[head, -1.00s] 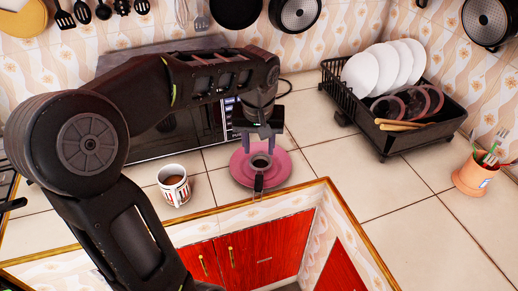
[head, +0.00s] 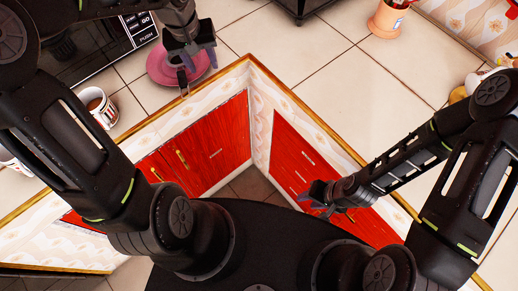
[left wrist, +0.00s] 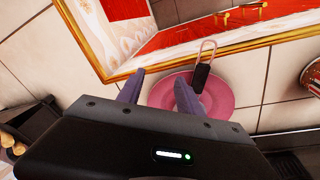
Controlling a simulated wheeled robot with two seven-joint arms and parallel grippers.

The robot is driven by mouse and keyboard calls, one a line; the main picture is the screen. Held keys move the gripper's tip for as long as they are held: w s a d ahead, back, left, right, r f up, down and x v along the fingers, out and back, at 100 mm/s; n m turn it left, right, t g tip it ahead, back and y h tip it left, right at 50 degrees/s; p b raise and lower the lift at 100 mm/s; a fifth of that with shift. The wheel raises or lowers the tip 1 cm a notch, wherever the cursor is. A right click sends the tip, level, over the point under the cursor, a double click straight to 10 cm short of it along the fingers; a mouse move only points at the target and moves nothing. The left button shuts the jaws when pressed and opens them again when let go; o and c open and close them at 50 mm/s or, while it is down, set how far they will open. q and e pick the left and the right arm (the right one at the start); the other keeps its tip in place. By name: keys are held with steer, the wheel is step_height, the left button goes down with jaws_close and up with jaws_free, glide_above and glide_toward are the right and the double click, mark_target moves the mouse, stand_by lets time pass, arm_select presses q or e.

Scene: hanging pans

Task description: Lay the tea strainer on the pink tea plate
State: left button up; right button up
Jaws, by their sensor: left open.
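The pink tea plate (head: 160,68) lies on the tiled counter near its front edge; it also shows in the left wrist view (left wrist: 228,88). The tea strainer's dark handle (head: 182,77) points over the plate's front rim. In the left wrist view the handle (left wrist: 200,78) ends in a metal loop, and its bowl is mostly hidden behind a finger. The strainer appears to rest on the plate. My left gripper (head: 191,55) is open and empty just above the plate, with the strainer beside one finger. My right gripper (head: 322,197) appears open and empty, away from the plate.
An orange utensil pot (head: 386,18) and a black rack (head: 300,8) stand at the back. Tiles right of the plate are clear. Red cabinets (head: 200,150) lie below the counter edge.

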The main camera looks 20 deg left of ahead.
arm_select(q)
steer(key=s+d+f+m+h, duration=0.2)
steer(key=d+f, duration=0.8)
steer(key=f, duration=0.3)
steer(key=s+d+f, duration=0.5)
steer(key=s+f, duration=0.3)
steer(key=s+d+f+m+g+h, duration=0.1)
steer(key=s+d+f, duration=0.5)
steer(key=s+f, duration=0.2)
steer(key=shift+s+h, duration=0.3)
steer(key=shift+s, duration=0.25)
steer(key=shift+d+f, duration=0.1)
